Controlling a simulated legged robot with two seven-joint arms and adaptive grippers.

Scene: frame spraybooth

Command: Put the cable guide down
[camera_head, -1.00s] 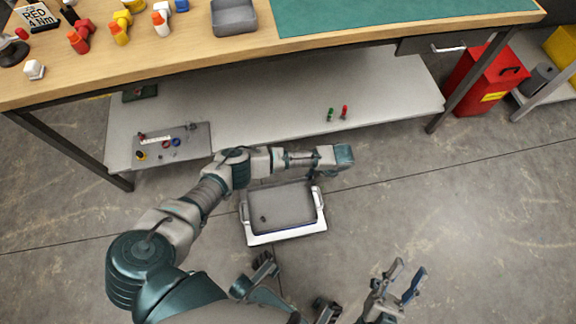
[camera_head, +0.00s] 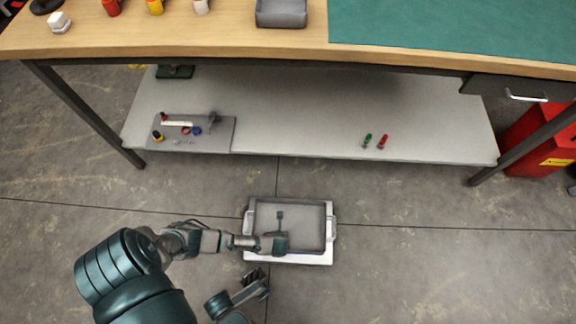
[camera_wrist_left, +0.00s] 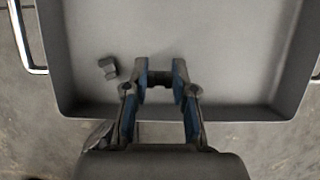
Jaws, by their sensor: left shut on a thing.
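My left gripper (camera_head: 280,220) is over the grey tray (camera_head: 248,210), its fingers pointing toward the far side. In the left wrist view its blue-padded fingers (camera_wrist_left: 159,75) are shut on a small dark piece (camera_wrist_left: 158,79), which I take for the cable guide. Most of the piece is hidden by the fingers. The tray also shows in the wrist view (camera_wrist_left: 240,60). Whether the piece touches the tray floor I cannot tell. A separate small dark block (camera_wrist_left: 109,67) lies in the tray, left of the fingers.
The floor right of the tray is clear.

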